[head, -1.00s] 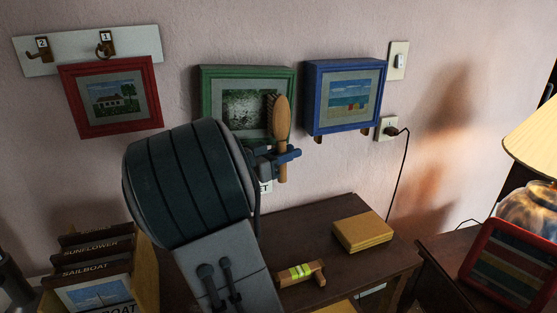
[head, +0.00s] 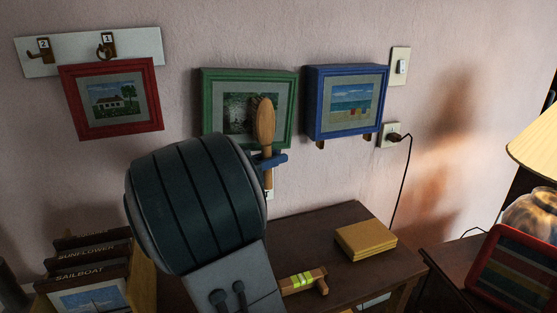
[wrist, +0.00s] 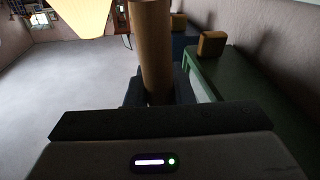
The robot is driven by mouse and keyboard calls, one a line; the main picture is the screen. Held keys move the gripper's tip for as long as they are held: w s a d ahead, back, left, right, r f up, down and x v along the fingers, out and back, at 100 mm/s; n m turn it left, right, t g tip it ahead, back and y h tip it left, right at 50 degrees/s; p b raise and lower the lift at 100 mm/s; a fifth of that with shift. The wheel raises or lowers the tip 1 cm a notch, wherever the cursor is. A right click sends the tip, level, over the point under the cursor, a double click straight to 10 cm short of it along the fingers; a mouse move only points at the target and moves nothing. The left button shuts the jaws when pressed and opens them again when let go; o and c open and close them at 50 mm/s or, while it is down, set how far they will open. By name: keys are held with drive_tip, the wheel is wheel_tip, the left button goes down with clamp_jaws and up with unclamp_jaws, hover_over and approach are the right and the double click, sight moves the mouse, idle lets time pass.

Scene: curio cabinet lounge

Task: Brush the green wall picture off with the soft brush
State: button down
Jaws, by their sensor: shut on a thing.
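I cannot tell whether bristles touch the picture.
A red picture (head: 72,108) hangs left below a hook board (head: 75,50); a blue picture (head: 312,105) hangs close on the right. Below, a dark table (head: 320,222) holds a yellow box (head: 366,240) and a spirit level (head: 303,282). A cord hangs from the outlet (head: 388,135).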

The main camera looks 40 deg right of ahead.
sight(258, 148)
drive_tip(key=shift+w+a+b, duration=0.95)
drive_tip(key=shift+w+a, duration=0.2)
drive_tip(key=shift+a, duration=2.6)
drive_tip(key=d, duration=0.1)
drive_tip(key=s+d+r+b, duration=0.1)
drive_tip(key=d+r+b, duration=0.1)
drive_tip(key=d, duration=0.1)
drive_tip(key=shift+s+d+r, duration=0.1)
drive_tip(key=shift+s, duration=0.1)
drive_tip(key=shift+s+d+f+b, duration=0.1)
drive_tip(key=shift+d+b, duration=0.35)
drive_tip(key=shift+b, duration=0.05)
drive_tip(key=shift+s+d+f+b, duration=0.1)
drive_tip(key=shift+d+b, duration=0.35)
drive_tip(key=shift+b, duration=0.05)
drive_tip(key=d+b, duration=0.1)
drive_tip(key=d, duration=0.1)
drive_tip(key=s+d+b, duration=0.1)
drive_tip(key=b, duration=0.1)
drive_tip(key=d+b, duration=0.2)
drive_tip(key=shift+s+d+f, duration=0.3)
drive_tip(key=shift+s+d, duration=0.05)
